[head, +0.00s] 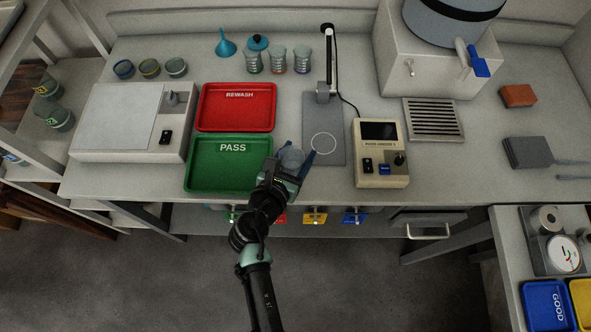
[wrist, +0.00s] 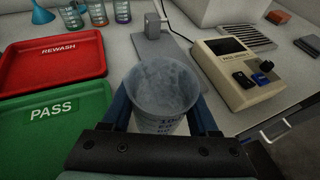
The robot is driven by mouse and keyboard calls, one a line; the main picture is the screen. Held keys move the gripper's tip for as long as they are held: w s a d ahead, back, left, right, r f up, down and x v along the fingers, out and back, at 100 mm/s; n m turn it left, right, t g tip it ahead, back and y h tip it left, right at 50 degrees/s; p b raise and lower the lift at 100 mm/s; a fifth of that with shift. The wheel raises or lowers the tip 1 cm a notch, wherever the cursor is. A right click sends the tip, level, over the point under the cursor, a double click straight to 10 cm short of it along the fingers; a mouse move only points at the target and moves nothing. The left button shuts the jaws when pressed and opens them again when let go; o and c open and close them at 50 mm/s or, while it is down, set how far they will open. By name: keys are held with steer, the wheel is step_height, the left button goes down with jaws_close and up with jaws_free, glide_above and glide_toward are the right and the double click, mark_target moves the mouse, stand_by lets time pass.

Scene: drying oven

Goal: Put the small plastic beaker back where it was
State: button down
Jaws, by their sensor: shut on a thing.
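My gripper (head: 294,163) is shut on a small translucent grey beaker (wrist: 161,88). The beaker is upright, its open mouth facing the wrist camera, with dark printed marks on its front. In the head view the beaker (head: 291,158) is between the green PASS tray (head: 200,183) and the grey plate (head: 338,177) with a white circle, near the bench's front edge. The blue fingers stand on either side of it. Its base is hidden, so I cannot tell whether it touches the bench.
A red REWASH tray (head: 237,127) lies behind the green one. Several small beakers (head: 277,62) stand at the back beside a blue funnel (head: 225,43). A beige meter (head: 380,170) is to the right.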

steer(key=shift+f+b, duration=0.9)
steer(key=shift+f, duration=2.2)
steer(key=shift+f, duration=0.15)
steer(key=shift+c, duration=0.8)
jaws_free()
steer(key=shift+s, duration=0.1)
